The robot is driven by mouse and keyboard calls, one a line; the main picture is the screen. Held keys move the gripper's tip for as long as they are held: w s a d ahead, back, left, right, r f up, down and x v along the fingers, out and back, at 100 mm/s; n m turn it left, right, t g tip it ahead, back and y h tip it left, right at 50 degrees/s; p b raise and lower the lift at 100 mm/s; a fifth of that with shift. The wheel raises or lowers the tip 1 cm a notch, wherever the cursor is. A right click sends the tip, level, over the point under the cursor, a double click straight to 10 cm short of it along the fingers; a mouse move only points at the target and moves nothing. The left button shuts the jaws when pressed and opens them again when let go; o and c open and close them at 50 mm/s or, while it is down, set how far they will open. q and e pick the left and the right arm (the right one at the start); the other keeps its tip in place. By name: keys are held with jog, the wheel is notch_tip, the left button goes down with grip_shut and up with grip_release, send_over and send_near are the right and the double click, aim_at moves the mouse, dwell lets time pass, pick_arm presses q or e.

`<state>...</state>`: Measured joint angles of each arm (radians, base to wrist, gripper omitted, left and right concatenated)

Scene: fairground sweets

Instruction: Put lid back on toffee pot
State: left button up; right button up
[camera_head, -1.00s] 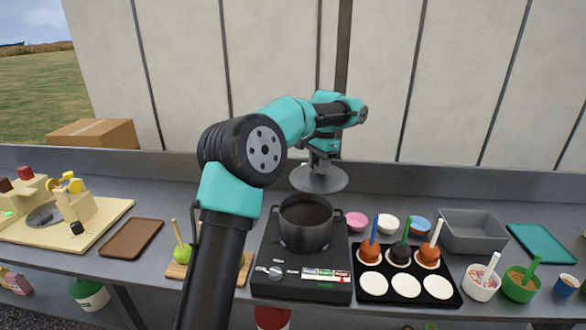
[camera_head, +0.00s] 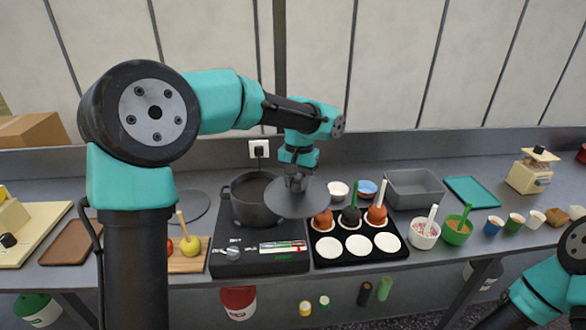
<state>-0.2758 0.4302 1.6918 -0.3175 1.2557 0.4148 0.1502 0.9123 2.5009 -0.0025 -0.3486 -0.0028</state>
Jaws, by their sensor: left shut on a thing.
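The dark toffee pot (camera_head: 246,207) stands on the black hotplate (camera_head: 262,262), its mouth mostly uncovered. My left gripper (camera_head: 296,182) is shut on the top of the round grey lid (camera_head: 297,203) and holds it up, roughly level. In the picture the lid lies to the right of the pot and hides the pot's right edge.
A black tray (camera_head: 329,250) with dipped apples on sticks and white discs sits right of the hotplate. A flat grey disc (camera_head: 185,207) lies left of the pot. A wooden board (camera_head: 187,264) with a yellow apple (camera_head: 191,246) is at front left. A grey bin (camera_head: 415,190) stands behind.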

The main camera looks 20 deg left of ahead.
pick_arm(q)
jog(key=shift+s+d+f, duration=0.15)
jog(key=shift+s, duration=0.2)
jog(key=shift+w+a+r+m, duration=0.2)
jog(key=shift+w+a+m, duration=0.45)
jog(key=shift+a, duration=0.3)
jog(key=w+a+r+m, duration=0.1)
jog(key=w+a+m, duration=0.1)
jog(key=a+m, duration=0.2)
jog(key=w+a+r+m+y, duration=0.1)
jog(key=w+a+m, duration=0.1)
jog(key=a+m, duration=0.3)
jog(key=a, duration=0.4)
jog(key=shift+w+a+r, duration=0.25)
jog(key=shift+w+a, duration=0.05)
jog(key=shift+a, duration=0.05)
jog(key=shift+f, duration=0.15)
notch_tip(320, 180, down, 6)
jog(key=shift+f, duration=0.2)
dwell(1.6)
